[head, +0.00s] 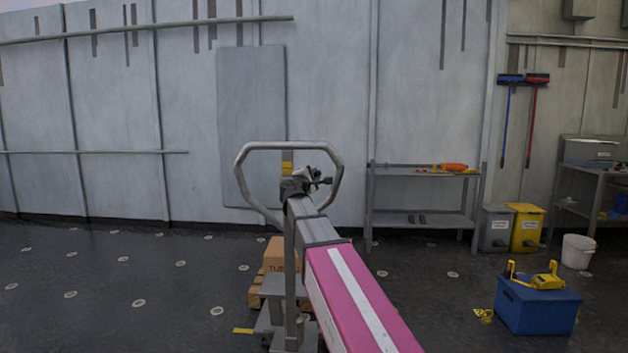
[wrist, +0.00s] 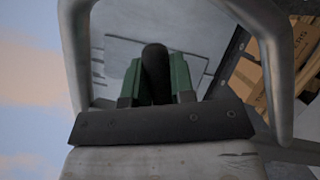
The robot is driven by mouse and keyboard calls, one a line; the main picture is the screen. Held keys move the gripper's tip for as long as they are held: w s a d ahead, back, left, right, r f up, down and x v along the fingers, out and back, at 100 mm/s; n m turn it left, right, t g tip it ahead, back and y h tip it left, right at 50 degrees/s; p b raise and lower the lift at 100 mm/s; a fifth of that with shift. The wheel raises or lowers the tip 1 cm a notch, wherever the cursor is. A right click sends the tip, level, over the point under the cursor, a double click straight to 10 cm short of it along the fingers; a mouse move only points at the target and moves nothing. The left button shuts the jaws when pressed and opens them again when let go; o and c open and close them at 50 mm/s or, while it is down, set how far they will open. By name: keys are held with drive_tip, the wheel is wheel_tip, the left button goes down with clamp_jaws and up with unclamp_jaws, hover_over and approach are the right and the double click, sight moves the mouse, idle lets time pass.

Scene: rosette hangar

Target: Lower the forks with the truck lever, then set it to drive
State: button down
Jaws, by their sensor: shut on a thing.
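The pallet truck's grey handle loop (head: 338,165) stands upright in the middle of the head view, above its mast and base (head: 287,290). My arm reaches out to the loop, and my gripper (head: 318,180) is inside it. In the wrist view, the two green fingers of my gripper (wrist: 155,78) are shut on the dark truck lever (wrist: 154,60), one on each side. The handle loop (wrist: 75,45) frames them there. My gripper hides most of the lever in the head view, so I cannot tell its setting. The forks are not clearly seen.
A cardboard box (head: 276,252) sits on a wooden pallet behind the truck's mast. A blue crate (head: 537,308) with yellow things on top is at the right. A grey shelf (head: 425,190) stands by the wall. The floor at the left is clear.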

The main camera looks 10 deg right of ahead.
drive_tip(key=c, duration=1)
unclamp_jaws()
drive_tip(key=shift+o, duration=0.2)
drive_tip(key=v, duration=1)
drive_tip(key=shift+s+a, duration=0.2)
drive_tip(key=shift+s, duration=0.1)
drive_tip(key=shift+f, duration=0.15)
